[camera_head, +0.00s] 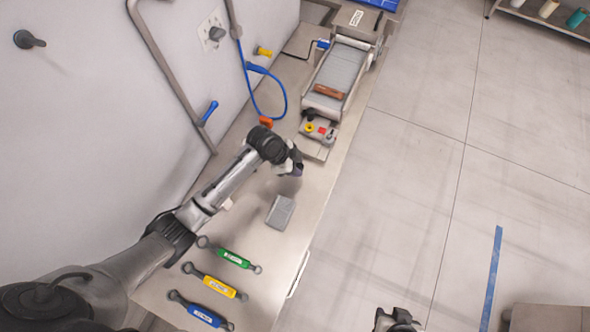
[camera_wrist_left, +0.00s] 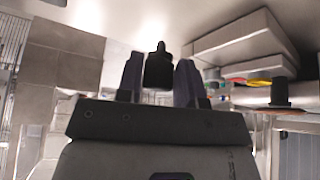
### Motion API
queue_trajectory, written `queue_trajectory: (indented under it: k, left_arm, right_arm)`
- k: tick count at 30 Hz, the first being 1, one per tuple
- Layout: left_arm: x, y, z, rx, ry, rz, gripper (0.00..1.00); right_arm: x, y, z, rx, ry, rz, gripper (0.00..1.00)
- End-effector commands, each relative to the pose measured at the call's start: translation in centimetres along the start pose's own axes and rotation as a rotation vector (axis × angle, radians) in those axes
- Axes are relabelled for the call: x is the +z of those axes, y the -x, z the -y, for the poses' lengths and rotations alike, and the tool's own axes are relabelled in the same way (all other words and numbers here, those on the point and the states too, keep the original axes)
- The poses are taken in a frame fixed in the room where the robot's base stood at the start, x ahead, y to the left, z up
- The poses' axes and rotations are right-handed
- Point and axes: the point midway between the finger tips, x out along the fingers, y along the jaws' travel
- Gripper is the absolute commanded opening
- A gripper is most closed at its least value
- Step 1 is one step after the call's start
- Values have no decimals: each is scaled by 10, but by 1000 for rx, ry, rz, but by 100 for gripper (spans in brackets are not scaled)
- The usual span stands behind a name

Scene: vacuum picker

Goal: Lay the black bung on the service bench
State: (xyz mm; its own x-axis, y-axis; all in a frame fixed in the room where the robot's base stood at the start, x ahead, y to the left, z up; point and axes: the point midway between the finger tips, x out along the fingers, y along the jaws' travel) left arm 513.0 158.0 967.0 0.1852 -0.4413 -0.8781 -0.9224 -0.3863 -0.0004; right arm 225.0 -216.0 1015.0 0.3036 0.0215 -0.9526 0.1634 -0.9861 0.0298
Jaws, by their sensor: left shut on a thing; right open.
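The black bung (camera_wrist_left: 158,70) sits between the two fingers of my left gripper (camera_wrist_left: 160,80) in the left wrist view, its narrow tip sticking out past them. In the head view my left gripper (camera_head: 292,168) hangs over the service bench (camera_head: 245,215), which is a long pale metal top; the bung cannot be made out there. My right gripper (camera_head: 397,321) is at the bottom edge of the head view, away from the bench over the floor, open, and only partly in view.
A grey block (camera_head: 280,212) lies on the bench near my left gripper. Green (camera_head: 234,258), yellow (camera_head: 215,286) and blue (camera_head: 203,313) wrenches lie at the near end. A control box (camera_head: 319,131) and a roller conveyor (camera_head: 337,72) stand beyond. A blue hose (camera_head: 283,98) hangs by the wall.

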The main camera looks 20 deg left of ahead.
Motion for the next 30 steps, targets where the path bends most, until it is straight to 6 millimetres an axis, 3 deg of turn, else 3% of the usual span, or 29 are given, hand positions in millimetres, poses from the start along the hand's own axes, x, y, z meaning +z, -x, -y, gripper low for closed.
queue_trajectory:
  k: [10,25,26,30]
  left_arm:
    - [18,-32,0,2,2,0,6]
    - [22,-39,0,0,0,0,6]
    - [22,-39,0,0,0,0,35]
    - [21,-38,0,0,0,0,49]
  right_arm:
    - [-1,0,0,-1,-1,-3,43]
    - [0,-2,-3,8,9,-1,43]
    - [0,-2,-3,8,9,-1,43]
    - [0,-2,-3,7,8,-1,43]
